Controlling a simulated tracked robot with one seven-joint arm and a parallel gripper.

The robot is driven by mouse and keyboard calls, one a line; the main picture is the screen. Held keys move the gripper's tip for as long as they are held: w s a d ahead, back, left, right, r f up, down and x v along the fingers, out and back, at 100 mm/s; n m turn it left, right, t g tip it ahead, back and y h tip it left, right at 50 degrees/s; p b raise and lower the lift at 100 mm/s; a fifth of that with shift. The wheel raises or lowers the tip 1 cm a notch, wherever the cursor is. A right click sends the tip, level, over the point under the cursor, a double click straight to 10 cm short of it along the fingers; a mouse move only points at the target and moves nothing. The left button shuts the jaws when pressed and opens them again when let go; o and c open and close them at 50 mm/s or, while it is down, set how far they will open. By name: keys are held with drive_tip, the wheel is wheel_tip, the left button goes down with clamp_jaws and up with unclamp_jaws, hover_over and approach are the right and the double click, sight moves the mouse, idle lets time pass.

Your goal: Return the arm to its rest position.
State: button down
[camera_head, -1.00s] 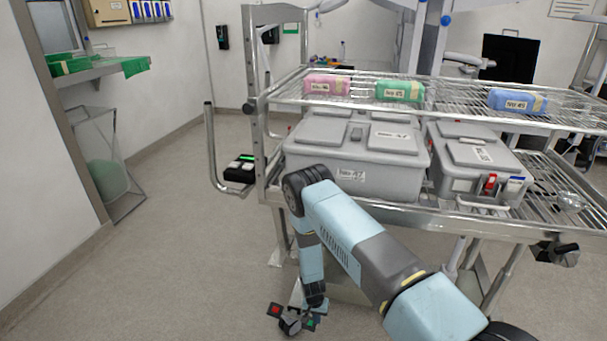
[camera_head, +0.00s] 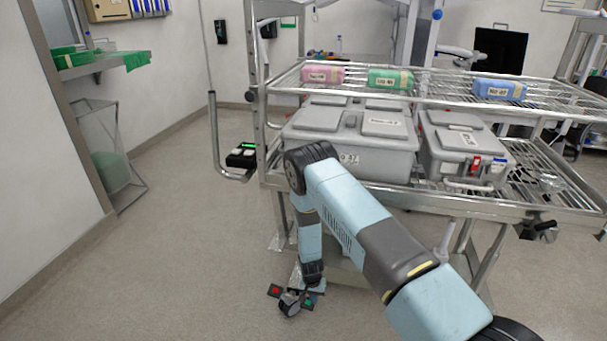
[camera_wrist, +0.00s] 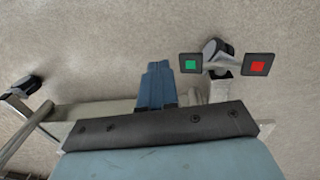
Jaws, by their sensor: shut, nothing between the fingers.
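My arm (camera_head: 350,210) reaches in from the lower right in the head view. It bends at an elbow in front of the cart, and its forearm hangs straight down. My gripper (camera_wrist: 157,70) shows in the wrist view as blue fingers pressed together, shut and empty. In the head view its fingers cannot be made out below the dark wrist. In the wrist view the floor, a caster with a green pedal (camera_wrist: 190,63) and a red pedal (camera_wrist: 257,64) lie beyond the fingers.
A wire-shelf cart (camera_head: 405,202) stands close ahead, holding two grey bins (camera_head: 350,135) (camera_head: 463,148). Pink (camera_head: 322,75), green (camera_head: 390,79) and blue (camera_head: 500,90) packs lie on its top shelf. A wall shelf (camera_head: 100,66) is at left.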

drive_tip(key=w+d+r+t+y, duration=0.15)
drive_tip(key=w+r, duration=0.25)
drive_tip(key=r, duration=1.5)
drive_tip(key=w+d+r, duration=0.2)
drive_tip(key=w+r, duration=0.1)
drive_tip(key=r, duration=1.6)
drive_tip(key=s+d+r+n, duration=0.1)
drive_tip(key=s+d+r, duration=0.1)
drive_tip(key=r, duration=0.5)
drive_tip(key=s+d+r, duration=0.1)
drive_tip(key=d+r, duration=0.1)
drive_tip(key=r, duration=0.5)
drive_tip(key=s+d+r+n+t, duration=0.1)
drive_tip(key=s+d+r, duration=0.2)
drive_tip(key=s+r, duration=0.5)
drive_tip(key=s+d+r+t, duration=0.1)
drive_tip(key=s+d+r, duration=0.4)
drive_tip(key=r, duration=0.4)
drive_tip(key=s+d+r+t, duration=0.1)
drive_tip(key=s+d+r, duration=0.1)
drive_tip(key=s, duration=0.8)
drive_tip(key=s+d+r+t, duration=0.1)
drive_tip(key=s+r, duration=0.4)
drive_tip(key=s, duration=0.6)
drive_tip(key=shift+d+n, duration=0.4)
